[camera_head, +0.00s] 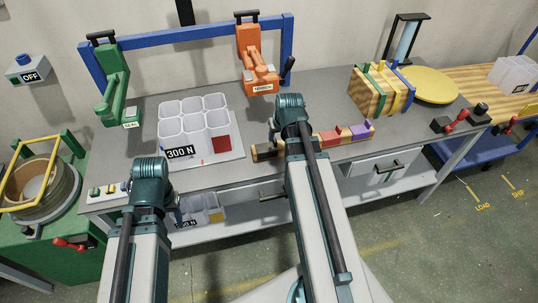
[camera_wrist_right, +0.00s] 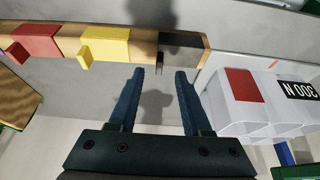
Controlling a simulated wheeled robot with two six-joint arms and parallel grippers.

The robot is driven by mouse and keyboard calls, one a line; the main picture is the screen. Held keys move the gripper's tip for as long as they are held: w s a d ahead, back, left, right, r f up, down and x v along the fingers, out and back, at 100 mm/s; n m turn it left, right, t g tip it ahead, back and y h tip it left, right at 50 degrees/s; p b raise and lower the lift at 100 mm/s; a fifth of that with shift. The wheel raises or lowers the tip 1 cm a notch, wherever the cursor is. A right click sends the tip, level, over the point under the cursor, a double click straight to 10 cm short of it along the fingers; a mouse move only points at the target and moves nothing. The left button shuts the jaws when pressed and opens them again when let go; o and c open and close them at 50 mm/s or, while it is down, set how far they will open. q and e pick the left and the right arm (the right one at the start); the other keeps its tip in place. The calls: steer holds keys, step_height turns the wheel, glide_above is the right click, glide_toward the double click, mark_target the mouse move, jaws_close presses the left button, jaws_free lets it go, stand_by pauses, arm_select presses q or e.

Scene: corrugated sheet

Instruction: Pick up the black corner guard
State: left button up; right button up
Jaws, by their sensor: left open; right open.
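The black corner guard (camera_wrist_right: 182,40) sits on the right end of a wooden rail (camera_wrist_right: 146,45) in the right wrist view, beside the yellow guard. My right gripper (camera_wrist_right: 160,73) is open and empty, its fingertips just short of the rail and slightly left of the black guard. In the head view my right gripper's wrist (camera_head: 292,108) hides part of the rail, and its fingers do not show. My left gripper (camera_head: 150,185) is open at the table's front left; its fingers are mostly hidden by its own wrist.
A yellow guard (camera_wrist_right: 105,43) and a red guard (camera_wrist_right: 36,42) share the rail. White bins (camera_head: 193,122) marked 300 N stand left of it. Green and orange clamp tools (camera_head: 257,75) hang from a blue frame. A strapped wooden block (camera_head: 380,90) stands at back right.

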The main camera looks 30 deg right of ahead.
mark_target(276, 142)
arm_select(q)
steer(key=shift+f, duration=0.6)
arm_select(e)
steer(key=shift+w+f, duration=0.25)
steer(key=shift+f, duration=0.35)
arm_select(q)
steer(key=shift+f, duration=0.1)
arm_select(e)
steer(key=b+x, duration=0.5)
steer(key=shift+w+d+f, duration=0.1)
steer(key=shift+f, duration=0.05)
arm_select(q)
step_height(276, 142, down, 4)
steer(key=shift+f, duration=0.25)
arm_select(e)
jaws_close()
